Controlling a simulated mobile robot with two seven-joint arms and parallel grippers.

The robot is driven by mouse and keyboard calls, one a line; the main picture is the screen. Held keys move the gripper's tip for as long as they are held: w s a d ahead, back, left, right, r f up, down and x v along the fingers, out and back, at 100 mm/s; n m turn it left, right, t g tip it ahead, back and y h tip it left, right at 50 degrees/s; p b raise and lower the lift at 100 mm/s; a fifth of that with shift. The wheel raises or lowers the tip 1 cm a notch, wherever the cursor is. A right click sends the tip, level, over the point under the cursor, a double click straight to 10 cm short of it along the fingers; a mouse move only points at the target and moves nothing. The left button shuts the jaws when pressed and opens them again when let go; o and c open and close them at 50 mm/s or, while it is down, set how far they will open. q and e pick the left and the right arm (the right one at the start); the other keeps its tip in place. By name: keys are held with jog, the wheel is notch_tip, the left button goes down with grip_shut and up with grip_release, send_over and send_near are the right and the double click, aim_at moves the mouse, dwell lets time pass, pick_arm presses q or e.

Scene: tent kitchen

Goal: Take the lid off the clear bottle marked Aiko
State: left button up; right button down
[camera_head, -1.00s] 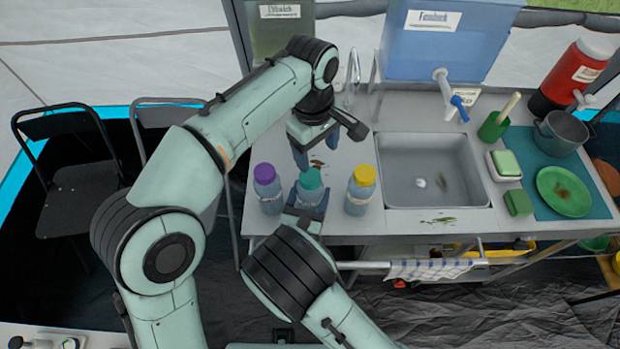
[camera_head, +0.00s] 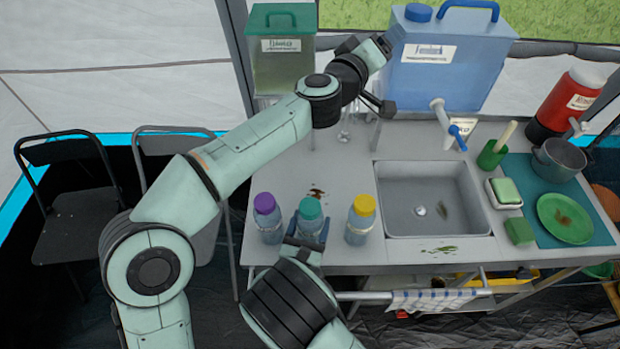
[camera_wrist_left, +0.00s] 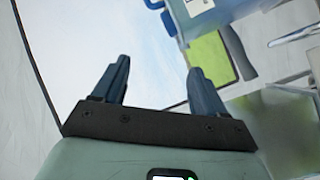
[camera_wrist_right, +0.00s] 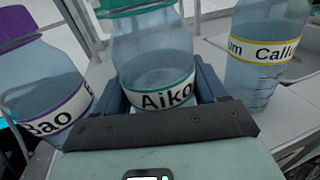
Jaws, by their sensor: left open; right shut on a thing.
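The clear bottle marked Aiko (camera_wrist_right: 165,94) stands upright on the counter, its teal lid (camera_head: 310,208) on top. It is the middle one of three bottles. My right gripper (camera_head: 309,229) is shut around the Aiko bottle's body from the front; in the right wrist view a blue finger shows on each side of the label. The lid's lower edge (camera_wrist_right: 133,8) shows at the top there. My left gripper (camera_wrist_left: 157,72) is open with nothing between its fingers. In the head view it is raised high, near the blue water tank, its fingers not clearly visible.
A purple-lidded bottle (camera_head: 267,219) stands left of the Aiko bottle, a yellow-lidded one (camera_head: 360,220) right. The sink (camera_head: 430,198) lies further right. The blue tank (camera_head: 440,65) and a green container (camera_head: 283,55) stand behind. The counter behind the bottles is mostly clear, with a brown stain.

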pick_arm(q)
jog(key=w+a+f+n+y, duration=0.2)
jog(key=a+f+y, duration=0.4)
jog(key=a+y, duration=0.1)
jog(key=m+g+y, duration=0.3)
jog(key=m+g, duration=0.7)
jog(key=g, duration=0.4)
send_over(310, 206)
jog(key=f, duration=1.3)
jog(key=shift+w, duration=0.3)
jog(key=shift+s+f+g, duration=0.2)
jog(key=shift+s+g, duration=0.05)
jog(key=shift+g, duration=0.05)
notch_tip(310, 206, down, 8)
jog(key=shift+r, duration=0.2)
jog(key=shift+c, duration=0.3)
jog(key=c, duration=1)
